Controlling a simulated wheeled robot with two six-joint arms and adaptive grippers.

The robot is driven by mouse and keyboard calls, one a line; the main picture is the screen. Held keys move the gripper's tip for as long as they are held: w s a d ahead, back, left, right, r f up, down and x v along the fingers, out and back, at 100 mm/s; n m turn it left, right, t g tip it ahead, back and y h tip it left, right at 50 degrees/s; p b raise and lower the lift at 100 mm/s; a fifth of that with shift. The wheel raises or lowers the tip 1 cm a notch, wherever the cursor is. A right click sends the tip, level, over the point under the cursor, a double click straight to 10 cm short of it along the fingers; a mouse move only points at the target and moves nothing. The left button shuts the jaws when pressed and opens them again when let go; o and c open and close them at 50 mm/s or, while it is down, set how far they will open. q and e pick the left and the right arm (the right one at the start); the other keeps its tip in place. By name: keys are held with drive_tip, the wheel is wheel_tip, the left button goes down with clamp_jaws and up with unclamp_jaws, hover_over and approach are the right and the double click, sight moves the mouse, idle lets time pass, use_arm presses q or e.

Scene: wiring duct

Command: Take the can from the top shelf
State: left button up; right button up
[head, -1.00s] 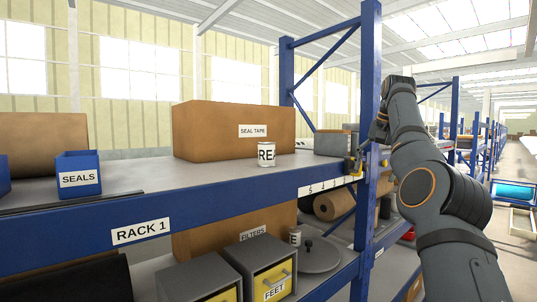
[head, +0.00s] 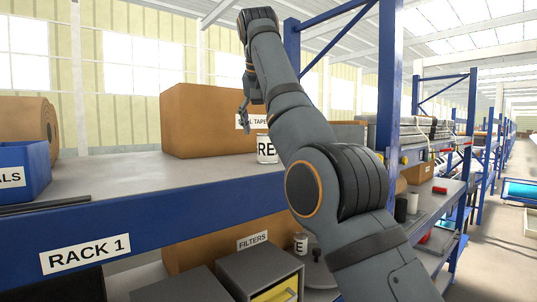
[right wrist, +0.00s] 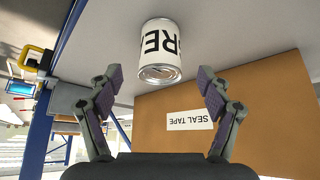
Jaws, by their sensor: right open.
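The can (head: 266,152) is a small silver tin with a white label reading "RE". It stands upright on the top shelf (head: 120,170) near the front edge, its right side partly hidden by my right arm. In the right wrist view the can (right wrist: 160,50) appears upside down, just beyond the fingertips and roughly centred between them. My left gripper is not in view.
A cardboard box labelled SEAL TAPE (head: 200,120) stands behind the can. A blue SEALS bin (head: 22,172) is at left. A blue rack post (head: 388,90) rises at right. Another can (head: 300,244) stands on the lower shelf beside a FILTERS box (head: 215,250).

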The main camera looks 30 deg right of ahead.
sight(268, 145)
drive_tip(key=shift+w+d+f, duration=0.2)
drive_tip(key=shift+w+f, duration=0.1)
drive_tip(key=shift+w, duration=0.15)
drive_tip(key=shift+w+d+f, duration=0.2)
drive_tip(key=shift+w+f, duration=0.1)
drive_tip(key=shift+w, duration=0.15)
drive_tip(key=shift+w+d+f+b, duration=0.1)
drive_tip(key=shift+d+f+b, duration=0.05)
drive_tip(key=shift+f+b, duration=0.4)
drive_tip(key=shift+d+f+b, duration=0.15)
drive_tip(key=shift+f+b, duration=0.15)
drive_tip(key=shift+f, duration=0.4)
drive_tip(key=shift+d+f, duration=0.15)
drive_tip(key=shift+f, duration=0.15)
drive_tip(key=shift+w+d+f, duration=0.15)
drive_tip(key=shift+f, duration=0.2)
drive_tip(key=shift+w+d+f, duration=0.25)
drive_tip(key=shift+w, duration=0.15)
drive_tip(key=shift+s+a+r, duration=0.15)
drive_tip(key=shift+s, duration=0.1)
drive_tip(key=c, duration=0.9)
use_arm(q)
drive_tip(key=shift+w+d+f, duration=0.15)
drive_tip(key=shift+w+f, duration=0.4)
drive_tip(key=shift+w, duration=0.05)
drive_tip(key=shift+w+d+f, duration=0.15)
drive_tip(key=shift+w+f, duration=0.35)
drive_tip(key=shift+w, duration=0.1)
use_arm(e)
drive_tip(key=c, duration=0.5)
